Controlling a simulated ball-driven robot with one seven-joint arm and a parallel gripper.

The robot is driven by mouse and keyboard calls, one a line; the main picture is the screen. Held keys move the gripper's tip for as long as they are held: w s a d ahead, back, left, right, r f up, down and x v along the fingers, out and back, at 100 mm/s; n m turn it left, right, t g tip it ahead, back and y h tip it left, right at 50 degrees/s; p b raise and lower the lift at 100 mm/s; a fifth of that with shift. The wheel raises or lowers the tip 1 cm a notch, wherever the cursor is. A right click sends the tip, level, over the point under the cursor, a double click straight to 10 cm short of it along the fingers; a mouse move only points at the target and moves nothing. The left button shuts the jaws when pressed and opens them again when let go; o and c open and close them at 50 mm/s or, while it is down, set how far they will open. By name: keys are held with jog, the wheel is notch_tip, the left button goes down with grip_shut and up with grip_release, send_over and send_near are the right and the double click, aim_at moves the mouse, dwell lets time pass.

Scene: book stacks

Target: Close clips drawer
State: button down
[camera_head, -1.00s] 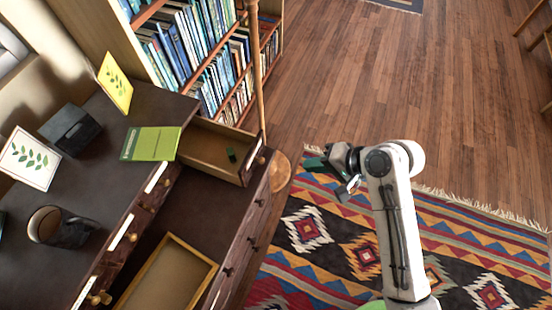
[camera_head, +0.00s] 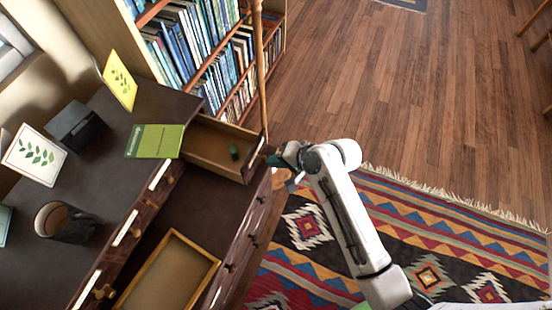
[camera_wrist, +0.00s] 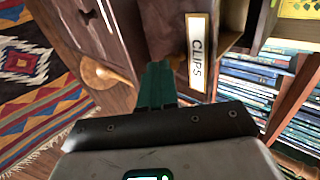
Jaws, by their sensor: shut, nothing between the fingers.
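The clips drawer (camera_head: 208,150) stands pulled out at the far end of the dark desk, with a small dark green object (camera_head: 234,152) inside it. In the wrist view its front carries a white label (camera_wrist: 197,50) reading CLIPS. My gripper (camera_head: 272,158) is shut and empty, right at the drawer's front. In the wrist view the green fingers (camera_wrist: 157,85) are together just beside the label, at or very near the drawer face; I cannot tell whether they touch. The drawer's knob is mostly hidden behind the fingers.
A bookshelf (camera_head: 200,50) is behind the drawer. Open floor and a patterned rug (camera_head: 440,240) lie to the right.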

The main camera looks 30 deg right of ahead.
jog(key=b, duration=0.3)
send_over(212, 148)
jog(key=shift+s+d+f, duration=0.1)
jog(key=shift+s, duration=0.1)
jog(key=shift+w+r, duration=0.2)
jog(key=shift+r, duration=0.1)
dwell(0.3)
